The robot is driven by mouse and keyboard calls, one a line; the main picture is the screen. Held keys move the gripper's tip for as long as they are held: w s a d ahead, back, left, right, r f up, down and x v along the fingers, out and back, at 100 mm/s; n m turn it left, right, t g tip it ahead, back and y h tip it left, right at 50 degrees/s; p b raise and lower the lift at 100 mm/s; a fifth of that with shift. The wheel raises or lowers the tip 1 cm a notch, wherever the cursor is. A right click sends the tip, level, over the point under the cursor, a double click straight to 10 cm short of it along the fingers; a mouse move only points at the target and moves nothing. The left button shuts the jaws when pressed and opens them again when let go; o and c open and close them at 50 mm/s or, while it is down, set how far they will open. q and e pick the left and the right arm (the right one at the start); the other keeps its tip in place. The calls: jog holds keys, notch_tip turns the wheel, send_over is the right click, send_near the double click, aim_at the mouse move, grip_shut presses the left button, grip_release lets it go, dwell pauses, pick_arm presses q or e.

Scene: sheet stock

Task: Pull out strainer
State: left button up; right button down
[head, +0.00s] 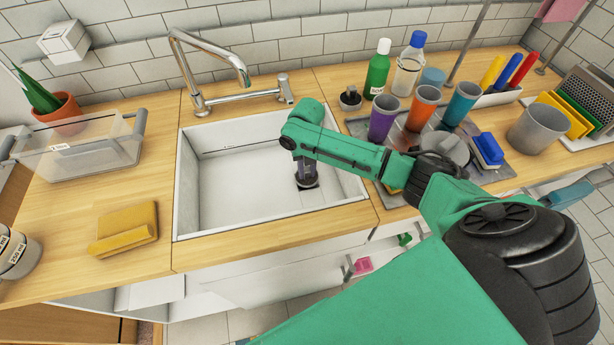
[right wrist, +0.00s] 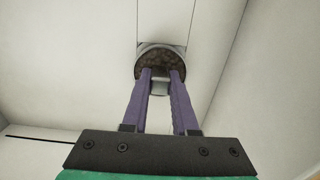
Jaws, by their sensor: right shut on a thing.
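The strainer (right wrist: 151,60) is a round piece with a dark, speckled face and a pale metal rim, in the sink in the right wrist view. My right gripper (right wrist: 161,76) reaches down into the white sink (head: 225,205); its two purple fingers are shut on the strainer's small grey knob. In the head view my right gripper (head: 306,182) is low in the sink's right part, and the strainer is mostly hidden by it. I cannot tell whether the strainer is seated in the drain or lifted. My left gripper is out of view.
A chrome faucet (head: 198,95) stands behind the sink. A clear bin (head: 90,160) and yellow sponge cloth (head: 126,225) lie left. Cups, including a purple cup (head: 383,117), and a green bottle (head: 377,70) crowd the right counter. The sink's left part is empty.

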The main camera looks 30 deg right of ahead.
jog(key=shift+r+p, duration=1.5)
jog(key=shift+r, duration=0.15)
